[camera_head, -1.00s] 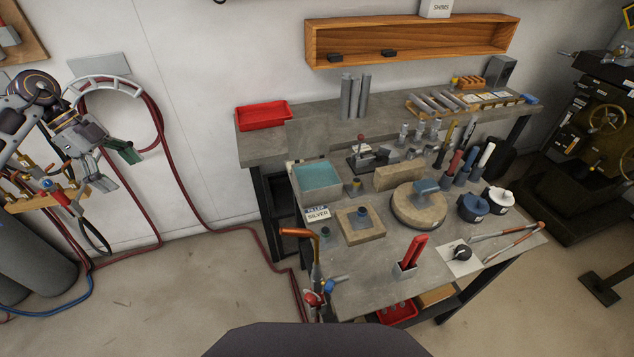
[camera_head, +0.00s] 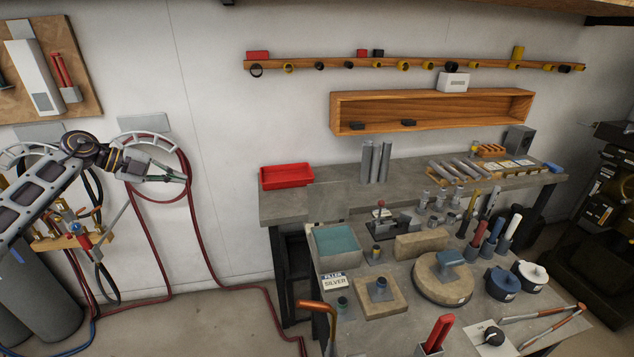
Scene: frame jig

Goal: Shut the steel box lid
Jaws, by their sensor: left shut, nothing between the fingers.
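The steel box (camera_head: 318,248) stands at the left end of the workbench, with a teal surface (camera_head: 338,238) showing inside it. Its lid looks like the grey panel (camera_head: 328,202) standing up at the box's back edge, so the box is open; the panel blends with the grey shelf behind. My left gripper (camera_head: 184,179) is shut and empty, in the air in front of the wall, well to the left of the box and not touching it. My right gripper is not in view.
A label reading SILVER (camera_head: 335,281) is at the box's front.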

